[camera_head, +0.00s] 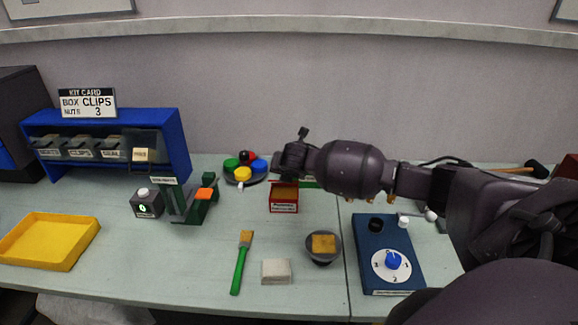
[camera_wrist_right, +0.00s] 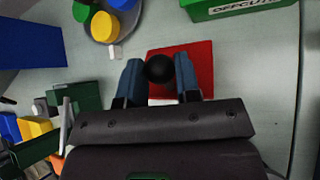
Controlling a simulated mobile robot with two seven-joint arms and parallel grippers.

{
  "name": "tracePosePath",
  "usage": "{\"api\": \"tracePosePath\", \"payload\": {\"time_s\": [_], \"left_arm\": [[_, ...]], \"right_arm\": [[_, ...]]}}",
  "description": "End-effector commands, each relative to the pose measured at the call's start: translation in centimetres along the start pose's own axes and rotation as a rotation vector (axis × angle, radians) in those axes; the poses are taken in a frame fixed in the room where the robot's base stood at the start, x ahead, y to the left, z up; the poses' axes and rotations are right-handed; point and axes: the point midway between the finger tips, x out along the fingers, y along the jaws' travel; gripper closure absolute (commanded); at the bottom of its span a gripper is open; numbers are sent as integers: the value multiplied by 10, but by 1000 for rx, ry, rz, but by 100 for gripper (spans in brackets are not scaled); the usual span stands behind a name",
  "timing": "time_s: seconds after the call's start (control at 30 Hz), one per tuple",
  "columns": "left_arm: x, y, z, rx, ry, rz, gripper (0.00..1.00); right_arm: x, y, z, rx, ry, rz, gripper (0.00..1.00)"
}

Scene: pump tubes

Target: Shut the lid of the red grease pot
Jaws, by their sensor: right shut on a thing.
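The red grease pot (camera_head: 284,207) stands on the bench at the middle, with a white label on its front. Its brownish inside shows, so the lid is at least partly open. My right gripper (camera_head: 286,174) is directly above and behind the pot and hides much of the lid. In the right wrist view the red lid (camera_wrist_right: 196,58) lies beyond the blue fingers, with a black round knob (camera_wrist_right: 159,68) between them. The right gripper (camera_wrist_right: 160,80) is shut on the knob. The left gripper is not in view.
A dish with coloured lobes (camera_head: 245,169) stands left of the pot and a green holder (camera_head: 199,205) farther left. In front lie a green brush (camera_head: 241,262), a pale block (camera_head: 276,272) and a round cup (camera_head: 323,247). A blue dial box (camera_head: 385,272) is at right.

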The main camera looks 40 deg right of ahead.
Motion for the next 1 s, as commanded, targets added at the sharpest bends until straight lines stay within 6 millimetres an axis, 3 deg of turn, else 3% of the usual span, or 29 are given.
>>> {"api": "tracePosePath", "payload": {"time_s": [0.37, 1.0], "left_arm": [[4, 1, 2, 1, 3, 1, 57], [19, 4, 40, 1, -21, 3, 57]], "right_arm": [[-2, -2, -27, -59, -265, 48, 100], [4, -10, -60, -136, -615, 107, 100]]}}
